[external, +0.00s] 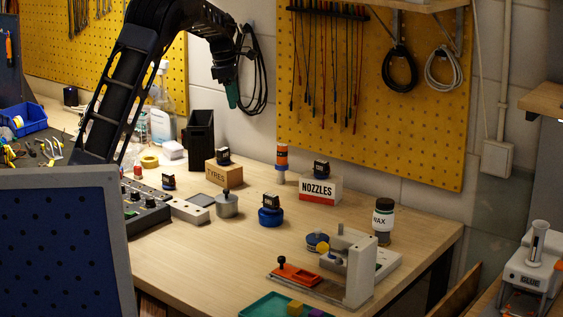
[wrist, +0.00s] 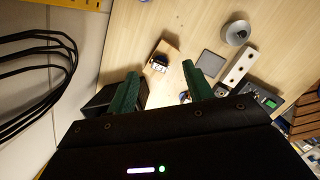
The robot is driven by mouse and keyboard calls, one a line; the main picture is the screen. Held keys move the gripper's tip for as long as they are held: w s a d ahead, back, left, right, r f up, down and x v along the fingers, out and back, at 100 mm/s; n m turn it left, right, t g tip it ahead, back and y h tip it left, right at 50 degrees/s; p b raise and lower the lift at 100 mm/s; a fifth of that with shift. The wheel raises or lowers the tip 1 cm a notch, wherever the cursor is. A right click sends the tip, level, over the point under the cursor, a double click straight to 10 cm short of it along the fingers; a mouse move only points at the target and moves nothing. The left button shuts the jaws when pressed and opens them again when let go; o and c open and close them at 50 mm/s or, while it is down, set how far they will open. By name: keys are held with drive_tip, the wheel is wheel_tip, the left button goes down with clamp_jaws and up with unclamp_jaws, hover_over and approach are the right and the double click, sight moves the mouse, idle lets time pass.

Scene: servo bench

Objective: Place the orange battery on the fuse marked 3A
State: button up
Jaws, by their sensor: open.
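An orange cylinder with a dark band (external: 282,152) stands upright on a pale base near the back of the bench; it looks like the orange battery. Small black blocks with pale labels, possibly fuses, sit on the TYRES box (external: 222,159), the NOZZLES box (external: 321,169), a blue round base (external: 271,201) and near the control panel (external: 168,181). Their marks are too small to read, so I cannot tell which is 3A. My gripper (external: 232,95) is raised above the bench, open and empty. In the wrist view, its green fingers (wrist: 160,69) are spread above the block-topped box (wrist: 160,75).
A tall black holder (external: 200,140) stands by the wall. A grey pot (external: 227,205) and a control panel (external: 143,211) are at left. A WAX jar (external: 383,220) and a white fixture (external: 358,270) are at right. The bench's front middle (external: 210,265) is clear.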

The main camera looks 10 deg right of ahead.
drive_tip(key=s+a+r+m+t, duration=0.1)
drive_tip(key=s+a+r+m, duration=0.15)
drive_tip(key=s+a, duration=0.5)
drive_tip(key=s+a+r+m+h, duration=0.15)
drive_tip(key=s+a+r, duration=0.25)
drive_tip(key=a, duration=0.7)
drive_tip(key=s+a+r+m+t, duration=0.1)
drive_tip(key=s+a+r+m, duration=0.3)
drive_tip(key=a, duration=0.6)
drive_tip(key=s+a+f+m+t+y, duration=0.1)
drive_tip(key=s+a, duration=0.3)
drive_tip(key=s, duration=0.5)
drive_tip(key=s+a+f+m+y, duration=0.1)
drive_tip(key=s+a+f+m, duration=0.2)
drive_tip(key=s, duration=0.6)
drive_tip(key=s+a+f+m+t+y, duration=0.1)
drive_tip(key=s+a+m, duration=0.3)
drive_tip(key=s, duration=0.5)
drive_tip(key=shift+a+f+t, duration=0.3)
drive_tip(key=shift+f, duration=0.25)
drive_tip(key=shift+y, duration=0.25)
